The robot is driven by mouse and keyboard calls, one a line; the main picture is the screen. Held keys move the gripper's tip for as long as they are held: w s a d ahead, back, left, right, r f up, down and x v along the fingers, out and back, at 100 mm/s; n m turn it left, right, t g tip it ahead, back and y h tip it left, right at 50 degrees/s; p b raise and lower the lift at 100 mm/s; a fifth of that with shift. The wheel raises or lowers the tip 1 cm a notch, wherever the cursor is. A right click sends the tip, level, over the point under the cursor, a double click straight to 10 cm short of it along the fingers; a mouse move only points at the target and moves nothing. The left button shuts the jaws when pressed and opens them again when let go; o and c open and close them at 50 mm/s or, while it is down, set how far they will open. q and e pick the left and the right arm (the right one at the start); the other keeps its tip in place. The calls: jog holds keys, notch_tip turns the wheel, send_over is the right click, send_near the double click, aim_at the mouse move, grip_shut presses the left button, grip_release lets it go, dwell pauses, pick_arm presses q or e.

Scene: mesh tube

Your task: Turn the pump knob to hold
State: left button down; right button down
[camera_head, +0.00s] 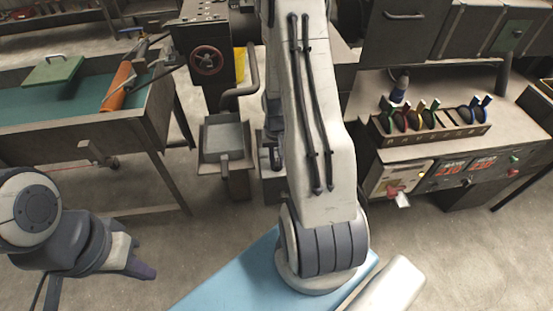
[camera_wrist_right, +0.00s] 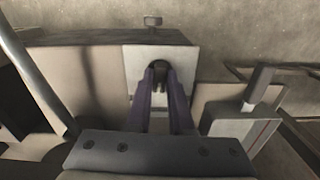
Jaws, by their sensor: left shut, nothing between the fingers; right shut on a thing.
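In the right wrist view, my right gripper (camera_wrist_right: 160,80) has its two purple fingers shut on a small dark knob (camera_wrist_right: 158,66). The knob sits on a pale plate (camera_wrist_right: 137,62) on a box-like unit. The fingers cover much of the knob, so its setting cannot be read. In the head view, my large white right arm fills the centre, and its gripper and the knob are hidden. My left gripper (camera_head: 146,266) is shut and empty at the lower left, above the floor.
A dark machine with a red handwheel (camera_head: 208,60) stands behind the centre. A workbench with a green top (camera_head: 50,105) is at left. At right, a bench (camera_head: 440,160) holds a rack of coloured items (camera_head: 430,130) above panels with red displays. A lever (camera_wrist_right: 258,84) stands right of the knob.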

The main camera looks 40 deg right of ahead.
jog(key=shift+n, duration=0.5)
jog(key=c, duration=0.8)
grip_release()
notch_tip(320, 180, up, 10)
jog(key=shift+r+b, duration=0.25)
jog(key=shift+b, duration=0.2)
